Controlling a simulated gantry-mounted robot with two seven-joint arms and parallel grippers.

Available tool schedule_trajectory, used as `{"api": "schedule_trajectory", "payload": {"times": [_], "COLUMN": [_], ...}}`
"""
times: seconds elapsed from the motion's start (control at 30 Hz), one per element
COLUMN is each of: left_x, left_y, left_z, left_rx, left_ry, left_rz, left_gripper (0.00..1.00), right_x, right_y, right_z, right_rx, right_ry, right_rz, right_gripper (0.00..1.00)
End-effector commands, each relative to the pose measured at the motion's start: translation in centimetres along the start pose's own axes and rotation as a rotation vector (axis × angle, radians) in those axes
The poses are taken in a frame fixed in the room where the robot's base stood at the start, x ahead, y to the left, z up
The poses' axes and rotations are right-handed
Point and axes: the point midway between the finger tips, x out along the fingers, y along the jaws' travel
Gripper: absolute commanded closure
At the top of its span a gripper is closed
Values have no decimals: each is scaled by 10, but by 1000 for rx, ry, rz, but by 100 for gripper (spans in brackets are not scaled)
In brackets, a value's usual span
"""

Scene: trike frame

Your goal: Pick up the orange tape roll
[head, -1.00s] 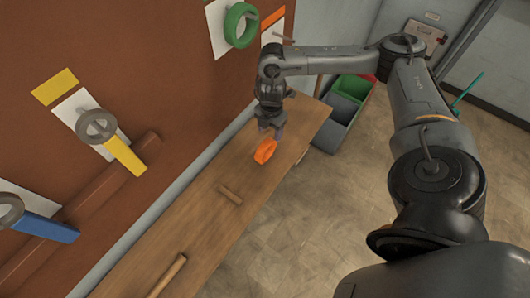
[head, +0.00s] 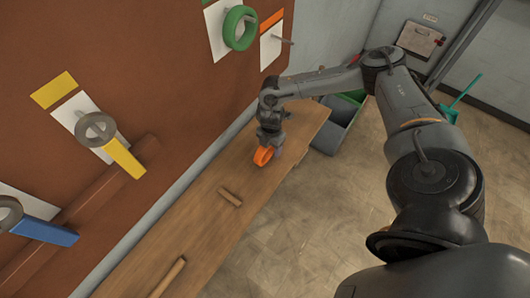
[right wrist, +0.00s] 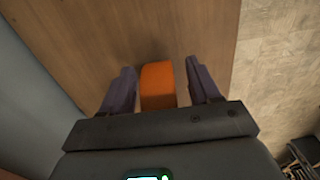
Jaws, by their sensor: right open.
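The orange tape roll (head: 262,156) stands on the wooden bench near its far end. In the right wrist view the orange tape roll (right wrist: 157,86) shows between the two purple-grey fingers of my right gripper (right wrist: 159,84). The fingers are apart, with a gap on each side of the roll, wider on the right. In the head view my right gripper (head: 270,145) is low over the bench at the roll and partly hides it. My left gripper is not in view.
Grey and green bins (head: 340,115) stand past the bench end.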

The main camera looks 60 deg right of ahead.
Motion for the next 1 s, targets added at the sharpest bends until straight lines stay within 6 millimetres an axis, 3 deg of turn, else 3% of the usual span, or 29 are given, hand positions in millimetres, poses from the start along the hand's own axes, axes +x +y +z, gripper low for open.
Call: {"api": "schedule_trajectory", "payload": {"times": [0.27,0.67,1.0], "left_x": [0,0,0], "left_y": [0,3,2], "left_z": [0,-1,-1], "left_rx": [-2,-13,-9], "left_ry": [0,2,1], "left_rz": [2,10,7], "left_gripper": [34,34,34], "right_x": [3,3,0], "right_y": [0,0,0], "right_z": [0,0,0], "right_rx": [0,0,0], "right_ry": [0,0,0], "right_rz": [1,1,1], "right_gripper": [38,96,96]}}
